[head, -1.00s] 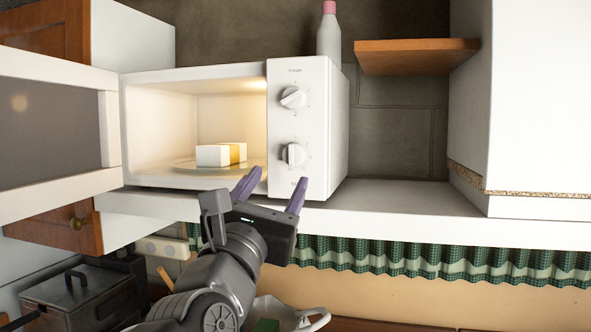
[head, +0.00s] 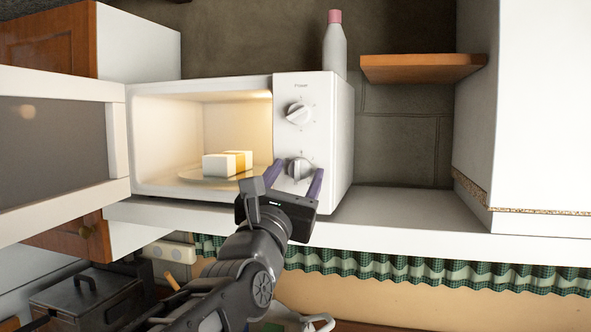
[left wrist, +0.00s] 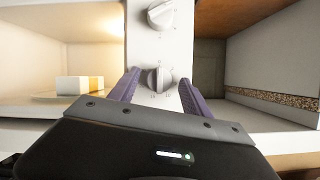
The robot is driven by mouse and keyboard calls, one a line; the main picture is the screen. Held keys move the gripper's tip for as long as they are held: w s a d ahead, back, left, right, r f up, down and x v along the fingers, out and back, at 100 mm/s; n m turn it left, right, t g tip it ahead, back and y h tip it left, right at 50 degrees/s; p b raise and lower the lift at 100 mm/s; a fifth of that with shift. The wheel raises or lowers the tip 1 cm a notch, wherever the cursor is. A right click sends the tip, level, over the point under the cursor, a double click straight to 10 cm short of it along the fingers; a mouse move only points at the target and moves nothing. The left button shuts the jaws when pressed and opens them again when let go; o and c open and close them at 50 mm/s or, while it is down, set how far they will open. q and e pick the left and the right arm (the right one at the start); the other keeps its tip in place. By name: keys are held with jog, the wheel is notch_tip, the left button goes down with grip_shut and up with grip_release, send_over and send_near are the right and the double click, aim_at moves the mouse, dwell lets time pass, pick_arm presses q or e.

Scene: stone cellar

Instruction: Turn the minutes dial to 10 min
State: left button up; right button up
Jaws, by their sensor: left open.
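The white microwave (head: 313,137) stands on a shelf with its door swung open to the left. Its panel has an upper dial (head: 299,113) under small lettering and a lower dial (head: 298,169). Which one is the minutes dial I cannot read. My left gripper (head: 296,178) is open, its purple fingers on either side of the lower dial. In the left wrist view the lower dial (left wrist: 158,79) sits between the spread fingertips, with a gap on both sides. The upper dial (left wrist: 160,15) shows above it. My right gripper is not in view.
A yellow-and-white block (head: 222,164) lies on the plate (head: 196,178) inside the lit microwave. The open door (head: 55,145) fills the left. A pink-capped bottle (head: 335,50) stands behind the microwave. The shelf to the right (head: 400,205) is clear.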

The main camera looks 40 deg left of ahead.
pick_arm(q)
jog(key=shift+c, duration=0.6)
grip_shut()
